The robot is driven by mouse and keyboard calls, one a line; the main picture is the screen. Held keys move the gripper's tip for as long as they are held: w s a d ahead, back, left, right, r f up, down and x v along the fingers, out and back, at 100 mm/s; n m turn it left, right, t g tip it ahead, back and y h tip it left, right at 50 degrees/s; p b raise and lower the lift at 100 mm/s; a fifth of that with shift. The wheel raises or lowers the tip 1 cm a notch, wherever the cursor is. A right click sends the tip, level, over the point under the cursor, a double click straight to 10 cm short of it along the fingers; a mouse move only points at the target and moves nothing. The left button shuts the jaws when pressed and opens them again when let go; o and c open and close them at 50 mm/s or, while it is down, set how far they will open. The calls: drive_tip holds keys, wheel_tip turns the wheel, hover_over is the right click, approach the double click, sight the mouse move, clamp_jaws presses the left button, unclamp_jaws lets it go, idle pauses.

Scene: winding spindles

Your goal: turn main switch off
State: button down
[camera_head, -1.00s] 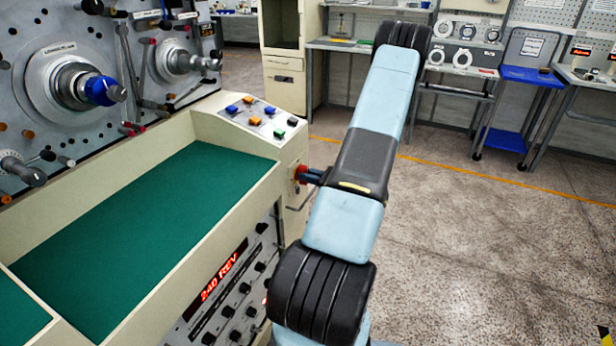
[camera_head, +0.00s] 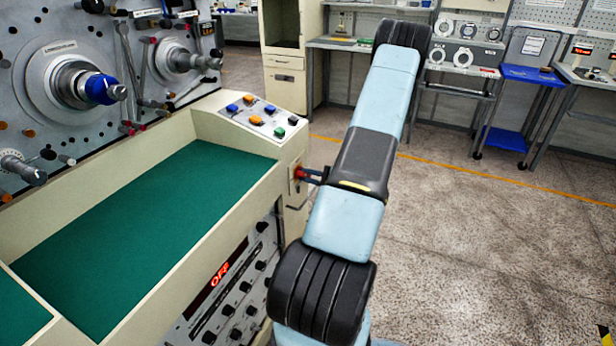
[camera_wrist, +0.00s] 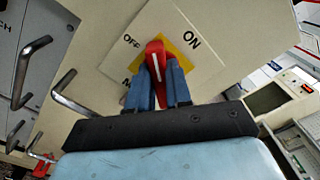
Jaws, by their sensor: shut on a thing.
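The main switch is a red handle (camera_wrist: 155,51) on a yellow plate (camera_wrist: 190,57) in the wrist view. OFF is printed to its upper left and ON to its upper right; the handle points up in the picture, somewhat nearer OFF. My gripper (camera_wrist: 157,66) is shut on the handle, one blue finger on each side. In the head view the red switch (camera_head: 298,173) is on the end face of the cream machine, with my gripper (camera_head: 312,174) at it from the right. The machine's red display (camera_head: 220,273) reads OFF.
The button panel (camera_head: 262,116) is on top of the machine above the switch. In the wrist view, bent metal handles (camera_wrist: 72,92) stick out left of my gripper. The floor (camera_head: 470,240) right of my arm is clear; benches stand at the back.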

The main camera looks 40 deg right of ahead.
drive_tip(key=n, duration=0.3)
drive_tip(key=shift+s+a+f+n, duration=0.1)
drive_tip(key=shift+a+f+n, duration=0.1)
drive_tip(key=shift+f+n, duration=0.1)
drive_tip(key=shift+s+f+n, duration=0.1)
drive_tip(key=shift+n, duration=1.6)
drive_tip(key=c, duration=1.4)
unclamp_jaws()
drive_tip(key=o, duration=0.4)
drive_tip(key=shift+c, duration=0.2)
drive_tip(key=shift+d, duration=0.1)
drive_tip(key=v, duration=1.3)
drive_tip(key=shift+s, duration=0.3)
drive_tip(key=shift+d, duration=0.15)
